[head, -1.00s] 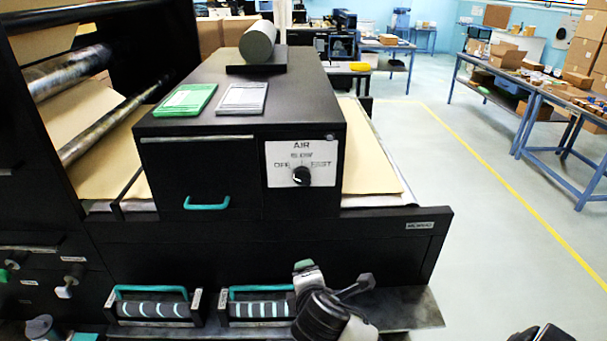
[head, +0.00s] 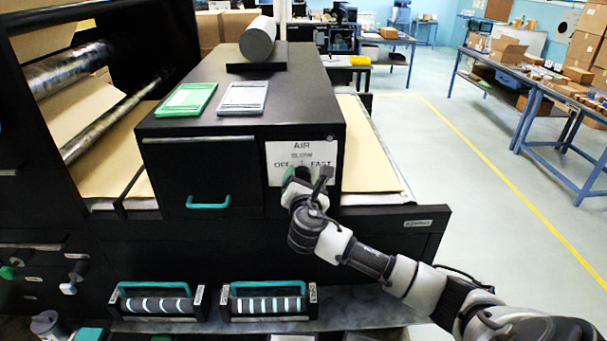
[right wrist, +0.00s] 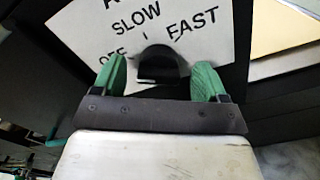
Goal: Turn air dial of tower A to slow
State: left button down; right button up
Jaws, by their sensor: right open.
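The air panel (head: 302,155) is a white plate on the front of a black cabinet, marked AIR, SLOW, OFF and FAST. Its black dial (right wrist: 158,66) shows in the right wrist view below the words; its pointer setting cannot be told. My right gripper (right wrist: 160,80) is open, with one green fingertip on each side of the dial and gaps visible. In the head view, my right gripper (head: 305,180) is at the lower part of the panel and hides the dial. My left gripper is not in view. No tower letter can be read.
A drawer with a teal handle (head: 208,202) is left of the panel. A grey roll (head: 258,40), a green pad (head: 186,99) and a grey pad (head: 243,98) lie on top of the cabinet. Two teal-handled rollers (head: 268,302) sit below. Floor at the right is clear.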

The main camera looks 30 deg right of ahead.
jog(key=shift+x, duration=0.75)
jog(key=c, duration=0.9)
jog(key=shift+f+m, duration=0.1)
jog(key=shift+m, duration=0.3)
jog(key=shift+f+m+b, duration=0.1)
jog(key=shift+m+b, duration=0.65)
jog(key=shift+m, duration=0.25)
jog(key=m+b, duration=0.1)
jog(key=m, duration=0.2)
jog(key=shift+f+m+b, duration=0.1)
jog(key=shift+m+b, duration=0.2)
jog(key=shift+b, duration=0.1)
jog(key=m+b, duration=0.2)
jog(key=m, duration=0.3)
jog(key=shift+s+d, duration=0.1)
jog(key=shift+m, duration=0.3)
